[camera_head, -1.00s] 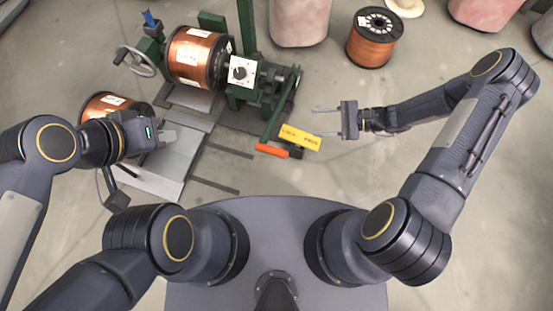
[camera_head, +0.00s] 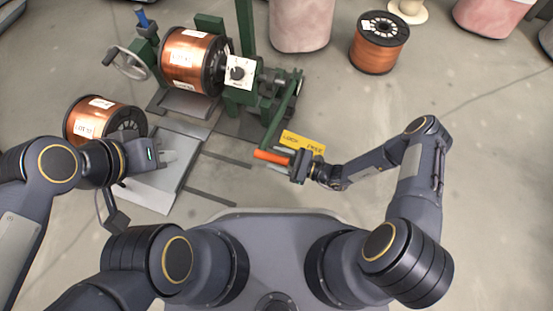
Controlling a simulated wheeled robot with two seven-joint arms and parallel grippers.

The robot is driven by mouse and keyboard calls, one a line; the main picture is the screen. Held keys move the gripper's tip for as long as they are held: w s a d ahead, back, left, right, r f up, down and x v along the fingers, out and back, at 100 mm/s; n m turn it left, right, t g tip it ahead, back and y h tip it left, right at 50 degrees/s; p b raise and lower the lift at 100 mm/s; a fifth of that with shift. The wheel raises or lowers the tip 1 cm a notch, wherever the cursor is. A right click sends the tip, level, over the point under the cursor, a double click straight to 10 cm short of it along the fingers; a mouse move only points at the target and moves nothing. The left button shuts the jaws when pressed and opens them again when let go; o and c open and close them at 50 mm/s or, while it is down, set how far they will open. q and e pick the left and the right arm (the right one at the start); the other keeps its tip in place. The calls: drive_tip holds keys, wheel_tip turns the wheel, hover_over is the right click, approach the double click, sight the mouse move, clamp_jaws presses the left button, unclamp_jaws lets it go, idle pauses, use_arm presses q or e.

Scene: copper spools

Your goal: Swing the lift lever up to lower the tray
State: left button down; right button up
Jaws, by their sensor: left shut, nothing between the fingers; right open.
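The lift lever is a green arm (camera_head: 283,115) on the right of the green spool machine. It slants down to an orange handle (camera_head: 268,156) at its lower end. My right gripper (camera_head: 282,161) is open at the handle's right end, its fingers appearing on either side of it. Whether they touch it I cannot tell. The grey tray (camera_head: 150,195) lies low in front of the machine. My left gripper (camera_head: 168,157) is shut and empty above the tray, covering part of it.
A copper spool (camera_head: 188,62) is mounted in the machine. Another spool (camera_head: 90,118) is beside the tray, partly behind my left arm. A yellow label plate (camera_head: 305,141) lies near the handle. A third spool (camera_head: 378,45) stands at the back right. Floor at right is clear.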

drive_tip(key=shift+a, duration=0.4)
